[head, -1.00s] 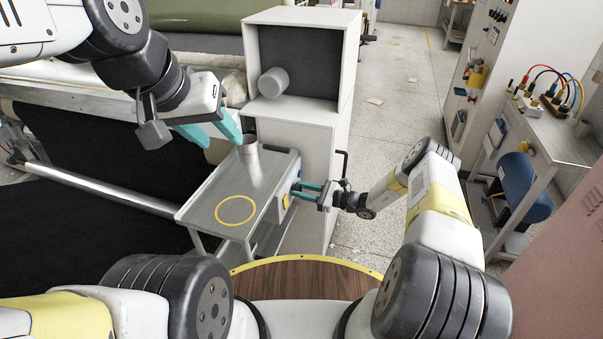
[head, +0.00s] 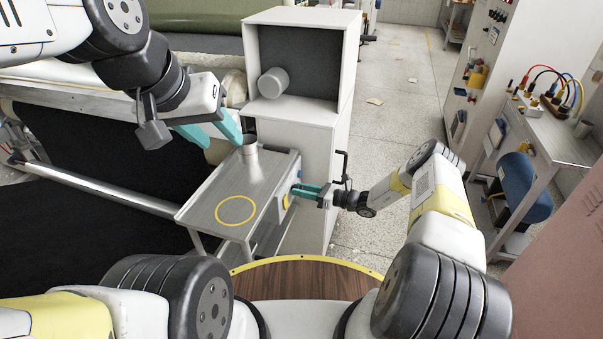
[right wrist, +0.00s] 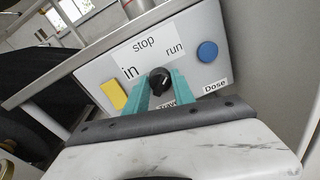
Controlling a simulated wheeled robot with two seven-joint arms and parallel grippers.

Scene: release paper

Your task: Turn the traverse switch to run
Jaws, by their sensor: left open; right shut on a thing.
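The traverse switch is a black round knob (right wrist: 160,80) on a light panel (right wrist: 92,72) on the side of the metal table. Labels "in", "stop" and "run" sit around its upper side. My right gripper (right wrist: 161,84) is shut on the knob, a teal finger on each side; it also shows in the head view (head: 298,188). Which label the knob points to is hard to tell. The label below the knob is partly hidden by the fingers. My left gripper (head: 222,143) is open, near the metal cup (head: 248,152) on the table.
A blue button (right wrist: 207,51) labelled "Dose" is right of the knob, and a yellow piece (right wrist: 113,95) is left of it. The metal table (head: 208,208) bears a yellow ring mark (head: 235,224). A grey-white cabinet (head: 300,130) stands behind it.

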